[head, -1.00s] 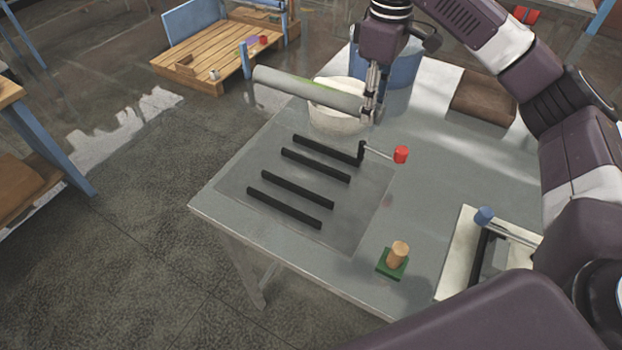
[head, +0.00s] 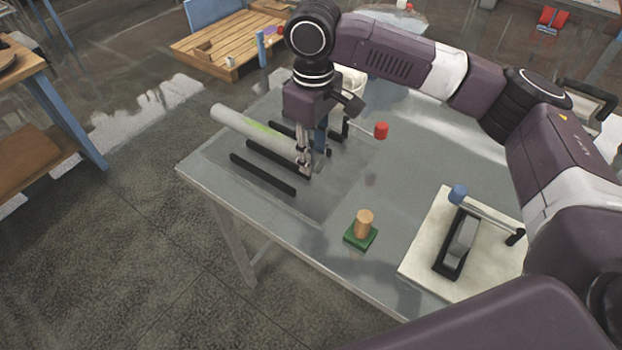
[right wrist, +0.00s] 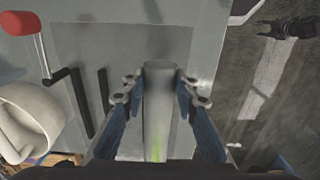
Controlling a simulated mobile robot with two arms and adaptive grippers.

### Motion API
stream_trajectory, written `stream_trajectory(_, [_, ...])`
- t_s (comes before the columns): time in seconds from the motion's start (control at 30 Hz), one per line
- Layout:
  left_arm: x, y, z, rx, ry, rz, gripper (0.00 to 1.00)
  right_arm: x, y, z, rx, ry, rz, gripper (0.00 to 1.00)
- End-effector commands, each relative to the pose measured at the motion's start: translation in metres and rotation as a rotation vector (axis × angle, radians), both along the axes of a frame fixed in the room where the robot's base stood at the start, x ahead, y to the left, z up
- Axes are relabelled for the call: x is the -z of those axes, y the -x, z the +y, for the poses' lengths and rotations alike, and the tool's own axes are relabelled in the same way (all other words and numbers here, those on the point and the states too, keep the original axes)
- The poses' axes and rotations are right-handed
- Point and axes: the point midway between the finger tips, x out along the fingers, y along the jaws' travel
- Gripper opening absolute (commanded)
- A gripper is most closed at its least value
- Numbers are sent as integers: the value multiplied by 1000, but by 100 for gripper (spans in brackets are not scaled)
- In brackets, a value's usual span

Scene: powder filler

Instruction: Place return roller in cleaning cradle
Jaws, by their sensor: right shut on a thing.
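My right gripper (head: 305,168) is shut on the return roller (head: 240,124), a long pale grey cylinder with a green patch. It holds the roller near one end, lengthwise over the black parallel bars (head: 262,174) on the grey plate. The gripper hides part of the bars, and I cannot tell whether the roller touches them. In the right wrist view, the roller (right wrist: 158,100) lies between the fingers of the right gripper (right wrist: 158,88), with two black bars (right wrist: 82,103) to its left. A dark claw-like shape (right wrist: 290,28) there may be my left gripper, too small to read.
A crank with a red knob (head: 381,130) stands by the bars. A wooden peg on a green base (head: 362,228) and a white board (head: 425,262) with a blue-knobbed crank (head: 458,194) are nearer. A white bucket (right wrist: 27,122) stands beside the bars.

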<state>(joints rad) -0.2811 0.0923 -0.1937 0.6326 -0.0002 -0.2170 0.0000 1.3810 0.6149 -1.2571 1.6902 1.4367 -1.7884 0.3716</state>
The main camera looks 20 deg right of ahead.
Motion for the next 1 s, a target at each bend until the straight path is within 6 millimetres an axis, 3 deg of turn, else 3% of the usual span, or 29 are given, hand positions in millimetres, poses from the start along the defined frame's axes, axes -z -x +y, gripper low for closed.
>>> stream_trajectory(0.13, [-4,11,-3,-1,3,16,40,29,0,0,1,-1,0,0])
stream_trajectory(0.37, [-4,36,-16,2,16,52,40,50,-1,0,1,-2,-2,0])
stream_trajectory(0.63, [-10,31,-16,4,17,44,40,86,0,0,1,-2,-1,0])
stream_trajectory(1.0, [-12,19,-11,1,12,26,40,90,-1,0,0,-3,-4,0])
